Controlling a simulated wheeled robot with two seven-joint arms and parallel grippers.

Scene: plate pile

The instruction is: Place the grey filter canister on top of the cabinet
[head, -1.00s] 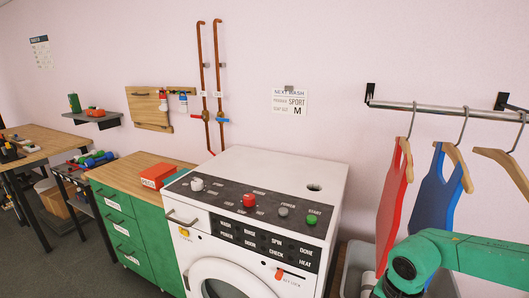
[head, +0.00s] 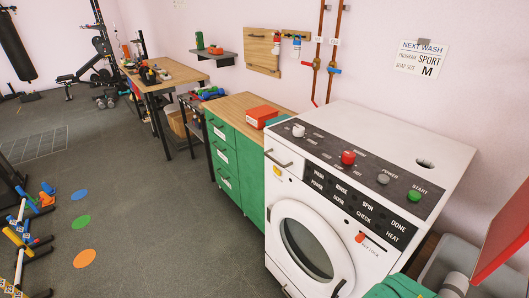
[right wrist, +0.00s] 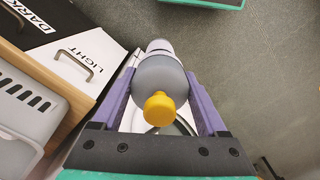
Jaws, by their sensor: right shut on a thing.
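The grey filter canister (right wrist: 160,75), with a yellow knob at its near end, lies between the purple fingers of my right gripper (right wrist: 161,80) in the right wrist view. The gripper is shut on it and holds it above the floor. The cabinet (head: 240,160) is green with several drawers and a wooden top (head: 238,102), left of the washing machine in the head view. A red box (head: 261,116) sits on the right part of that top; its left part looks bare. My left gripper is not in view.
The white washing machine (head: 330,170) stands right of the cabinet. A dark cart (head: 198,115) and a workbench (head: 165,78) stand beyond it. Drawers labelled DARK and LIGHT (right wrist: 85,60) and a grey basket (right wrist: 30,115) are at left in the wrist view. Open floor (head: 165,200) lies left.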

